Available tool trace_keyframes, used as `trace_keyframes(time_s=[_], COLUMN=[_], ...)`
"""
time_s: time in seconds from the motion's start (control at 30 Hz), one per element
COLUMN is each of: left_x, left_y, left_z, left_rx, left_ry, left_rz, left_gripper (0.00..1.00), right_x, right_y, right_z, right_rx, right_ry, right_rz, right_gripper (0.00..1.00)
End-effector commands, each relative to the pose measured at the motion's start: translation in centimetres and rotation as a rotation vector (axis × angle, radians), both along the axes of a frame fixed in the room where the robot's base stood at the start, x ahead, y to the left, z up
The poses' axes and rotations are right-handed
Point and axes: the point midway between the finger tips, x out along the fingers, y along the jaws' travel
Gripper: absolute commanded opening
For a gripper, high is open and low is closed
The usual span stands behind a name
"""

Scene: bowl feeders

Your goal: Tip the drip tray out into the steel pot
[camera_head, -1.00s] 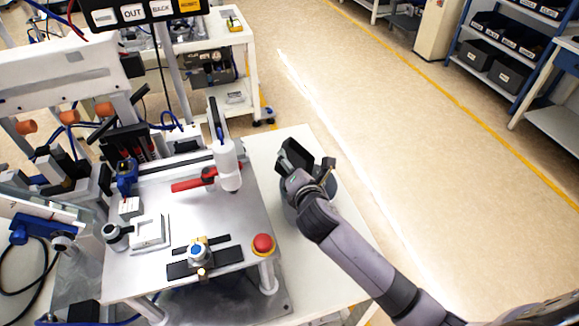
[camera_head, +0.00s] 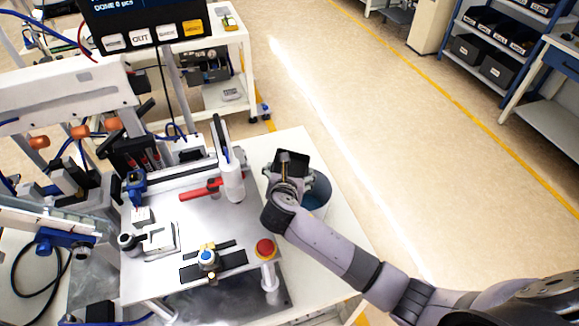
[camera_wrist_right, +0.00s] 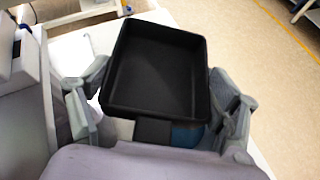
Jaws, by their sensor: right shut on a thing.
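The drip tray (camera_head: 293,161) is a black, shallow, rectangular box. My right gripper (camera_head: 285,185) is shut on its short handle tab and holds it up at the pot's left and far side. In the right wrist view the tray (camera_wrist_right: 155,70) shows its open inside, dark, with no contents that I can make out. The gripper's fingers (camera_wrist_right: 155,125) stand either side of the tab. The steel pot (camera_head: 322,190) stands on the white table, partly hidden behind the tray and gripper; its inside looks bluish. My left gripper is not in view.
A machine plate (camera_head: 190,225) with a red emergency button (camera_head: 265,248), a white cylinder (camera_head: 233,182) and a red lever (camera_head: 200,190) lies left of the pot. The white table (camera_head: 340,240) is narrow and bare around the pot. Open floor lies to the right.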

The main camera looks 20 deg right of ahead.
Motion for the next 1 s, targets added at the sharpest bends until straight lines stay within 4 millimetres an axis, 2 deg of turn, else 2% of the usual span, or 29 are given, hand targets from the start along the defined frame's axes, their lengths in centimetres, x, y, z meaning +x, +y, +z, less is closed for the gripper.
trace_keyframes(time_s=[0.1,0.4,1.0], left_x=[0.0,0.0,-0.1], left_y=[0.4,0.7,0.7], left_z=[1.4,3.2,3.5], left_rx=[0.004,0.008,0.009], left_ry=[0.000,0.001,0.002], left_rz=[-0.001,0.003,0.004], left_gripper=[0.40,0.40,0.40], right_x=[0.0,0.1,0.1], right_y=[0.0,0.1,0.1], right_z=[0.6,0.7,0.6], right_rx=[-0.039,-0.124,-0.151], right_ry=[0.021,0.064,0.077], right_rz=[0.000,0.000,0.000], right_gripper=[0.52,0.52,0.52])
